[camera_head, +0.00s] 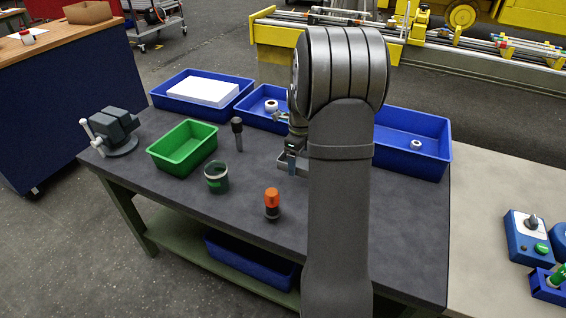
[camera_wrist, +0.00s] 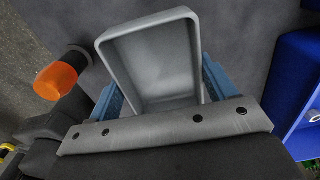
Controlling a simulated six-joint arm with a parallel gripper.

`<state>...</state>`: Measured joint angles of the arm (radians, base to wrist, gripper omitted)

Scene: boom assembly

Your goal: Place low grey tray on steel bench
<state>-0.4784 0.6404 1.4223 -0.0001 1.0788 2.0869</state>
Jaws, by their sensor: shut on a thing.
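The low grey tray (camera_head: 296,168) is at my gripper (camera_head: 291,157), over the dark top of the steel bench (camera_head: 235,215), mostly hidden behind my arm in the head view. In the wrist view the empty tray (camera_wrist: 155,62) sits between the two blue fingers of my gripper (camera_wrist: 160,88), which is shut on it. The tray is at or very close to the bench top; I cannot tell whether it touches.
Blue bins (camera_head: 430,160) line the back edge. A vise (camera_head: 115,132) is at the left corner. The front middle is clear.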

